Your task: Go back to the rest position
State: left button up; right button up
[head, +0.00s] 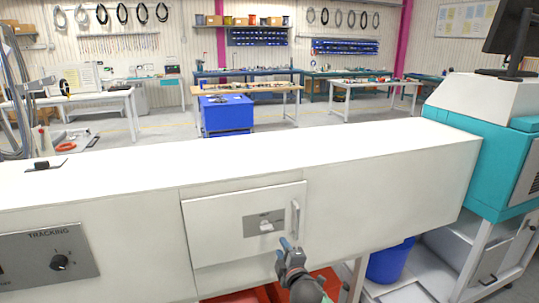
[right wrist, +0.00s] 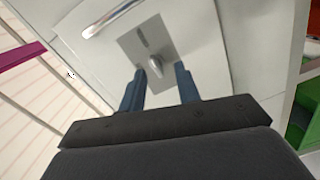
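My right gripper (head: 287,244) is in front of the white machine's door panel (head: 215,230), near the panel's lower right. In the right wrist view the gripper (right wrist: 160,72) has its two blue fingers apart with nothing between them. Beyond the fingertips are a grey plate with a knob (right wrist: 155,64) and a metal bar handle (right wrist: 112,18). In the head view the handle (head: 295,218) stands upright just above the gripper, and the grey switch plate (head: 264,224) is left of it. I cannot tell whether the fingers touch the panel. My left gripper is not in view.
A grey TRACKING dial panel (head: 48,258) is on the machine's left front. Red bins (head: 262,294) and a blue bin (head: 390,262) sit below the machine. A teal and white unit (head: 497,160) stands at the right. Workbenches are far behind.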

jog(key=w+d+f+m+g+h, duration=0.3)
jog(key=d+f+m, duration=0.2)
jog(key=f+m, duration=0.2)
jog(key=s+d+f+m+g, duration=0.2)
jog(key=s+f, duration=0.1)
jog(key=f, duration=0.4)
jog(key=s+d+f+m+g+h, duration=0.15)
jog(key=s+f, duration=0.25)
jog(key=f, duration=0.4)
jog(key=s+d+f+m+g+y, duration=0.1)
jog(key=s+d+f+m+g, duration=0.15)
jog(key=f, duration=0.45)
jog(key=s+d+f+m+g, duration=0.3)
jog(key=s+f+g, duration=0.1)
jog(key=s+f, duration=1.55)
jog(key=s+f+g, duration=0.1)
jog(key=s+f, duration=0.2)
jog(key=s, duration=0.7)
jog(key=s+a+f+g, duration=0.1)
jog(key=s+f, duration=0.2)
jog(key=s, duration=0.8)
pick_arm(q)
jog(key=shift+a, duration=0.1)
pick_arm(e)
jog(key=shift+a+f, duration=0.1)
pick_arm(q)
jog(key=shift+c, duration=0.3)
